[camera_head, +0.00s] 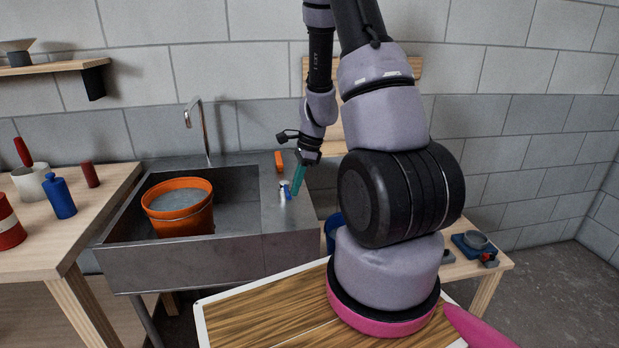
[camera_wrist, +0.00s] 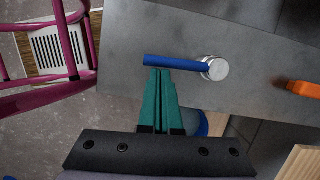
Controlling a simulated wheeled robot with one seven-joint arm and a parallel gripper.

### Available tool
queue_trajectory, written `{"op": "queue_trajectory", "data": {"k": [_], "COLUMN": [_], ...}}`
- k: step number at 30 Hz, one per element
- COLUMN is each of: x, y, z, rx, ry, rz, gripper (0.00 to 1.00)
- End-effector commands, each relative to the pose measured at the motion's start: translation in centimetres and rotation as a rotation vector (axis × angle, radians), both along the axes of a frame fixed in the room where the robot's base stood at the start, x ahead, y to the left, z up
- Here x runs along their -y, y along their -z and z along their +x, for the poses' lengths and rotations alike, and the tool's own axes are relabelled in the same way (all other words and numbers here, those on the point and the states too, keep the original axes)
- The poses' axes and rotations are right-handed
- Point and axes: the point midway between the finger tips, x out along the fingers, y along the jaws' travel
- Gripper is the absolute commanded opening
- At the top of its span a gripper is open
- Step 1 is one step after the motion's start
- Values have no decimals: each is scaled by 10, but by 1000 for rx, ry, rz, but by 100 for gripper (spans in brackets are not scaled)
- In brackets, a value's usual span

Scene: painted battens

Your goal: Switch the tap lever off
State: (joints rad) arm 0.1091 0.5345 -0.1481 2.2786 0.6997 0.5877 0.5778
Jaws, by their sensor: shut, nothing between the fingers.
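The tap lever is a blue bar (camera_wrist: 170,61) on a round silver base (camera_wrist: 215,68) on the grey sink's right-hand counter. In the wrist view the bar points left from the base. It also shows, small, in the head view (camera_head: 287,191). My gripper (camera_wrist: 161,72) has teal fingers that are shut and empty. Their tips are right at the lower side of the blue bar, near its middle; I cannot tell whether they touch it. In the head view my gripper (camera_head: 296,193) comes down to the right of the lever. The metal tap spout (camera_head: 205,130) stands behind the sink.
An orange bucket (camera_head: 180,220) with grey contents stands in the sink (camera_head: 235,235). An orange object (camera_head: 279,161) lies at the counter's back. Left is a wooden table (camera_head: 85,215) with bottles and cans. Right is a low wooden table (camera_head: 495,262). A blue container (camera_head: 330,226) stands beside the counter.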

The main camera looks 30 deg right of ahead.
Motion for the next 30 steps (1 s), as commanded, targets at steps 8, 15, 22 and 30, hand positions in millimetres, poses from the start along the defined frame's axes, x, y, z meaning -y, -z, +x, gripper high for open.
{"op": "queue_trajectory", "data": {"k": [8, 15, 22, 30], "x": [-4, -4, -4, 17], "y": [0, 0, 0, -7], "z": [0, 0, 0, 1], "rx": [0, 0, 1, 2], "ry": [-1, -2, -2, -4], "rz": [1, 1, 0, 0], "gripper": [0, 0, 0, 0]}}
